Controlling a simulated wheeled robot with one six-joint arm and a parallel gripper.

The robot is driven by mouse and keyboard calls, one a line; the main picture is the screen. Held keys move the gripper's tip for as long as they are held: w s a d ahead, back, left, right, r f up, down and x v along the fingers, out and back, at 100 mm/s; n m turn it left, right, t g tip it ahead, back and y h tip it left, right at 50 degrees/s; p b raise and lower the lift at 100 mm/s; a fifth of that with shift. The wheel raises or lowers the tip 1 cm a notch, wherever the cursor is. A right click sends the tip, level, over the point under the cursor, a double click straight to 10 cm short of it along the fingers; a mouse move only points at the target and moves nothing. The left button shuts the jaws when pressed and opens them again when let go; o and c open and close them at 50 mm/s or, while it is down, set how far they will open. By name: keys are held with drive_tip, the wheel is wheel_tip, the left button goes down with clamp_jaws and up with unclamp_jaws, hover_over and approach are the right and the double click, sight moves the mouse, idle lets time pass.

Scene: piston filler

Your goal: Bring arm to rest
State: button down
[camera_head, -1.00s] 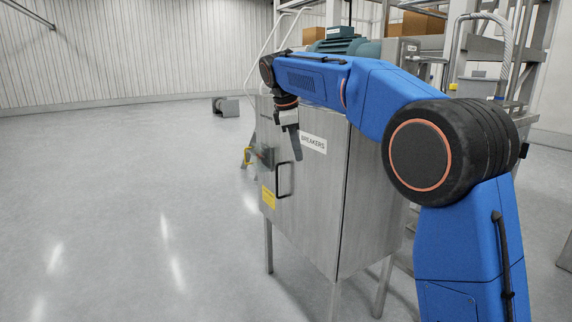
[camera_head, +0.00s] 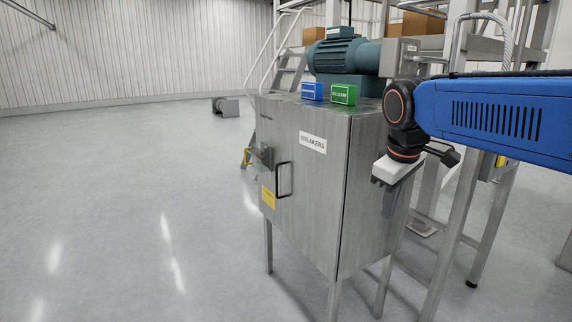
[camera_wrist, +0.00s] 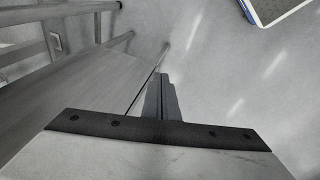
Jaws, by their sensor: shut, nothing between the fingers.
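My blue arm (camera_head: 500,108) reaches in from the right edge of the head view. My gripper (camera_head: 389,205) hangs pointing down at its end, in front of the right side of the steel breaker cabinet (camera_head: 300,200). Its fingers are together with nothing between them. In the wrist view the closed fingers (camera_wrist: 160,98) show beyond the dark mounting plate. Whether the gripper touches the cabinet side cannot be told; no contact shows.
The cabinet has a black door handle (camera_head: 284,180) and a grey switch (camera_head: 262,157). A blue box (camera_head: 312,91) and a green box (camera_head: 343,94) sit on top, before a motor (camera_head: 340,55). A steel frame (camera_head: 465,215) stands right. Open floor (camera_head: 120,200) lies left.

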drive_tip(key=s+d+f+m, duration=0.2)
drive_tip(key=s+f+m, duration=0.2)
drive_tip(key=s+f, duration=0.4)
drive_tip(key=s+d+f+m+t, duration=0.1)
drive_tip(key=s+d+f+m, duration=0.2)
drive_tip(key=s+f, duration=0.5)
drive_tip(key=s, duration=0.4)
drive_tip(key=shift+d+f+m+y, duration=0.2)
drive_tip(key=shift+m+y, duration=0.1)
drive_tip(key=shift+m, duration=0.1)
